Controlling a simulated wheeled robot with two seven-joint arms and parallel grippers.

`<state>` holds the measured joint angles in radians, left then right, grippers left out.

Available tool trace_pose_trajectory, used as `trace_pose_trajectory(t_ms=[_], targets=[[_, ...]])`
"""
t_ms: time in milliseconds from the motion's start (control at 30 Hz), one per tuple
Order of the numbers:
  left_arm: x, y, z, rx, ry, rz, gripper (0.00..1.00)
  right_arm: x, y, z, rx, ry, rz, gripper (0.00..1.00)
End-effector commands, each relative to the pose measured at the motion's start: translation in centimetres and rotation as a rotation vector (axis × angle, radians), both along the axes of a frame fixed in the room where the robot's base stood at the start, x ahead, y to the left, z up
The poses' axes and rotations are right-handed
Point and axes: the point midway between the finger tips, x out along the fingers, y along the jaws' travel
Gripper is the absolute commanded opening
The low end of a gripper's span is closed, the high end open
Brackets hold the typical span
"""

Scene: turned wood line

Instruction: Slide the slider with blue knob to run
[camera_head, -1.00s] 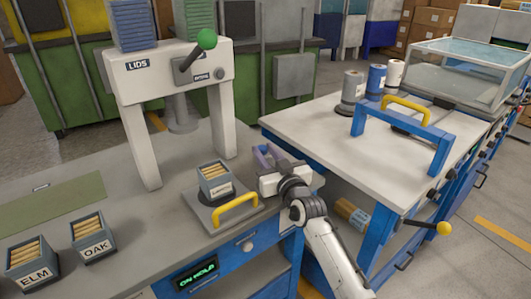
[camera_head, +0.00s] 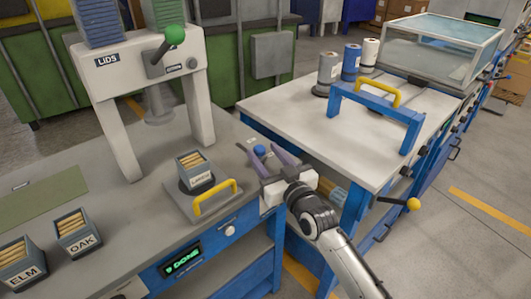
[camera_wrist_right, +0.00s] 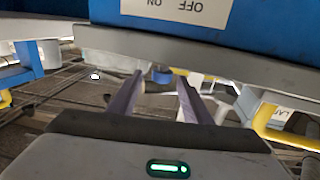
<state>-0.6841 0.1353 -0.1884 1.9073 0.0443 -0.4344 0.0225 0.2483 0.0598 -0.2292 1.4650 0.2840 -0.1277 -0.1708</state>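The blue knob (camera_head: 259,150) of the slider shows at the right end of the grey bench, by the edge near the blue table. In the right wrist view the blue knob (camera_wrist_right: 161,73) sits just beyond and between the fingertips, with gaps on both sides. My right gripper (camera_head: 264,154) is open, its two purple-grey fingers apart and pointing at the knob. The slider's track and any run mark cannot be made out. The green display (camera_head: 183,260) on the bench front reads DONE. My left gripper is out of view.
A grey plate with a yellow handle (camera_head: 215,196) carries a box of sticks (camera_head: 195,171) left of my gripper. The LIDS press (camera_head: 150,80) stands behind. A blue-framed table (camera_head: 330,130) lies to the right, with a blue bracket (camera_head: 375,115) on it.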

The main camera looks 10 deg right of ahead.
Motion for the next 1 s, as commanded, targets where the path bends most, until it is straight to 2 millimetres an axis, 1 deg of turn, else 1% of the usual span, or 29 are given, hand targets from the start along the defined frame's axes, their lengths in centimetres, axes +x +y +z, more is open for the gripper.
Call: trace_pose_trajectory(t_ms=[233, 367, 467, 700, 800, 900, 1000], targets=[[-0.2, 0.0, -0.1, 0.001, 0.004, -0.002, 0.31, 0.0, 0.1, 0.2, 0.001, -0.002, 0.002, 0.44], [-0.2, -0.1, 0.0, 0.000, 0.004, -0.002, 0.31, -0.7, -0.1, 0.1, 0.001, -0.001, 0.001, 0.44], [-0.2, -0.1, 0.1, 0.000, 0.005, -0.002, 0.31, -2.2, -0.4, 0.1, 0.001, -0.001, 0.001, 0.44], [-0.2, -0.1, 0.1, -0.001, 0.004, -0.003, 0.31, -6.9, -1.6, 0.0, 0.000, 0.000, 0.001, 0.44], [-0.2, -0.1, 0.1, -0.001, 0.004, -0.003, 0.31, -8.4, -2.1, 0.0, -0.001, 0.001, 0.000, 0.44], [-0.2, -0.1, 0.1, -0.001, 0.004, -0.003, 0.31, -9.4, -2.3, 0.0, 0.000, -0.001, 0.000, 0.44], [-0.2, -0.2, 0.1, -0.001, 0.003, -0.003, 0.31, -9.9, -2.5, 0.1, 0.000, -0.001, 0.000, 0.44]])
